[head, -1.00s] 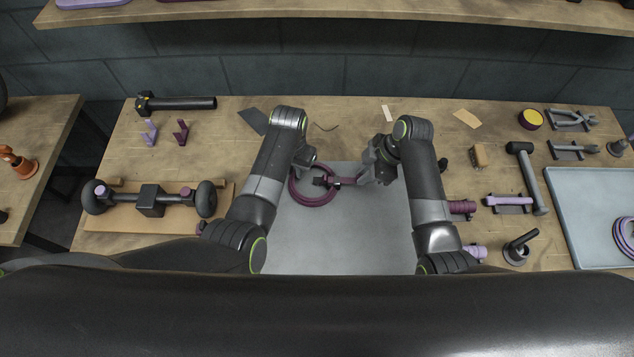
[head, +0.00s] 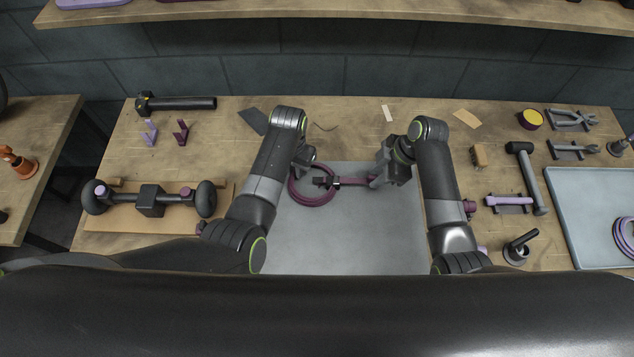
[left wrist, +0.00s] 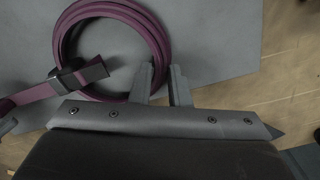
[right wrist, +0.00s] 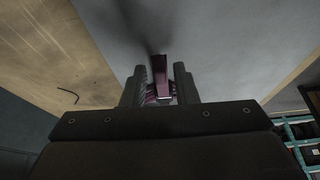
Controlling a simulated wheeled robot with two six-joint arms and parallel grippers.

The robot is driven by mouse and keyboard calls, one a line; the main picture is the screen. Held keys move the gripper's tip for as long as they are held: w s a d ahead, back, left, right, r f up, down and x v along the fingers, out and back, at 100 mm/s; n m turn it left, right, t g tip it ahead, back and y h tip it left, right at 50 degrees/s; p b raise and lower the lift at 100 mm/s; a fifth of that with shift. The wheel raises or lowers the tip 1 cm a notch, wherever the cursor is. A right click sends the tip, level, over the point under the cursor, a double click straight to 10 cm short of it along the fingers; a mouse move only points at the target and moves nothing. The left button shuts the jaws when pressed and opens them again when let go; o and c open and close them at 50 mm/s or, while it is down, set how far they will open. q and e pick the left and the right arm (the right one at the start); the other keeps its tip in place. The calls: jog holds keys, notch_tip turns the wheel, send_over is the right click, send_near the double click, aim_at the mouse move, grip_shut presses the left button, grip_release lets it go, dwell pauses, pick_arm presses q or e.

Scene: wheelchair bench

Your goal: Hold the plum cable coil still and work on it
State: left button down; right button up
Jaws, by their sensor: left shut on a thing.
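The plum cable coil (head: 312,202) lies on the grey mat (head: 350,240). A plum strap (head: 357,181) with a dark buckle (head: 335,182) runs from the coil to the right. My left gripper (head: 299,170) is shut on the coil's upper left rim; in the left wrist view the fingers (left wrist: 165,85) are at the edge of the coil (left wrist: 165,40). My right gripper (head: 377,179) is at the strap's right end. In the right wrist view the strap (right wrist: 161,78) lies between its fingers (right wrist: 158,85), which show small gaps beside it, so they look open.
A barbell-shaped part (head: 150,200) lies on a board to the left. A hammer (head: 527,175), a lilac-handled tool (head: 508,200) and a blue-grey tray (head: 590,215) are on the right. The front of the mat is clear.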

aim_at(376, 176)
jog(key=o, duration=0.3)
pick_arm(q)
jog(key=shift+d, duration=0.1)
pick_arm(e)
jog(key=shift+a, duration=0.1)
jog(key=shift+r, duration=0.1)
jog(key=shift+r, duration=3.45)
pick_arm(q)
jog(key=c, duration=1.3)
grip_release()
jog(key=shift+r, duration=0.15)
